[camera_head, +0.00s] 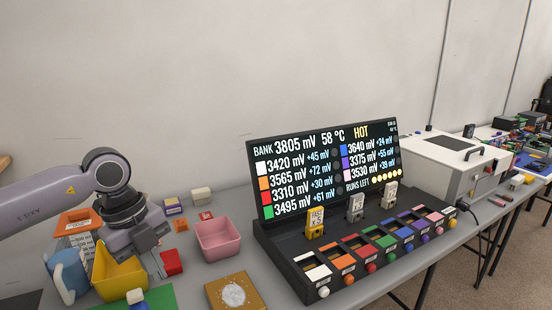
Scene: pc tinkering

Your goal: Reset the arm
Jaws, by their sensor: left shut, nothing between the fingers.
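My left arm comes in from the left, and its gripper (157,265) points down over the left part of the grey table, beside a yellow bin (118,277). The gripper is shut with nothing visible in it. A red block (172,262) lies just right of the fingers; I cannot tell whether they touch. My right gripper is not in view.
A pink bin (218,240) stands right of the gripper. A blue mug (68,275) is at the left. A black console (350,255) with a lit screen (325,165) and coloured slots fills the middle. A white box (445,160) stands farther right.

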